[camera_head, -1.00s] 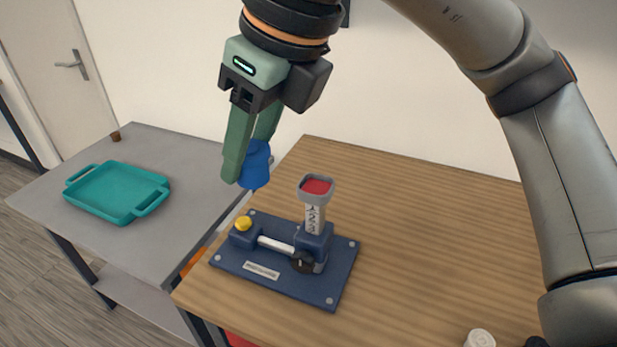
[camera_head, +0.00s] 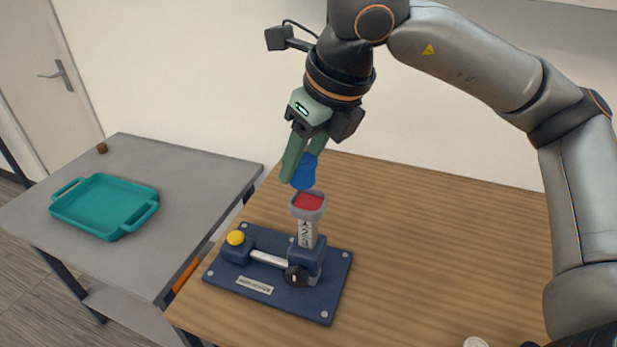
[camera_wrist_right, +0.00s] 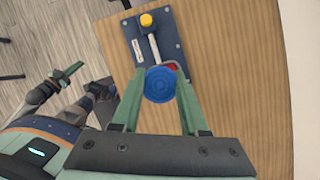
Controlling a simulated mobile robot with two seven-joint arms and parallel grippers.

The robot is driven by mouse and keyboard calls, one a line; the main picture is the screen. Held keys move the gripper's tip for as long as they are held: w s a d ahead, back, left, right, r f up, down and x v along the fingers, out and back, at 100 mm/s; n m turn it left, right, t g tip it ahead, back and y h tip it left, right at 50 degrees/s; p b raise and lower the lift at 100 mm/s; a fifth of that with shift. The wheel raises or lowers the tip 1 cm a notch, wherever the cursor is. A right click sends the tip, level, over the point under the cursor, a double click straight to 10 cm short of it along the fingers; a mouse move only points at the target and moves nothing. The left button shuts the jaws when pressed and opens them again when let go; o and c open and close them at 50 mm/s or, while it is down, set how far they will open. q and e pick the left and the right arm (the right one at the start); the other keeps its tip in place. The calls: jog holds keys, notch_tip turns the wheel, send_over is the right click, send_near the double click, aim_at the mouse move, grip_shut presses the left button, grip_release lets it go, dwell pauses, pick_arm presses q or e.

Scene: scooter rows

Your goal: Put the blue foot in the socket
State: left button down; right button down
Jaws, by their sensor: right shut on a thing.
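The blue foot (camera_head: 304,174) is a blue cup-like piece held between the green fingers of my right gripper (camera_head: 301,168). In the right wrist view the foot (camera_wrist_right: 161,84) shows as a ringed blue disc between the fingertips (camera_wrist_right: 159,88). The socket (camera_head: 308,202) is a grey squarish cup with a red inside, on top of an upright marked post. The foot is just above the socket's back rim in the head view; I cannot tell the exact gap. In the wrist view the foot hides part of the socket (camera_wrist_right: 173,66). My left gripper (camera_wrist_right: 64,78) shows small at the left there.
The post stands on a blue base plate (camera_head: 325,298) with a yellow knob (camera_head: 235,238) and a black knob (camera_head: 296,276). The wooden table (camera_head: 430,250) is clear to the right. A teal tray (camera_head: 105,207) lies on the grey table at left. A white round thing (camera_head: 475,343) is at the front.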

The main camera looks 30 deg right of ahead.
aim_at(303, 200)
jog(key=shift+w+d+f, duration=0.25)
jog(key=shift+d+f, duration=0.2)
jog(key=shift+f, duration=0.15)
jog(key=f, duration=0.4)
jog(key=shift+w+d, duration=0.15)
jog(key=shift+d, duration=0.2)
jog(key=shift+f+b, duration=0.5)
jog(key=shift+b, duration=0.15)
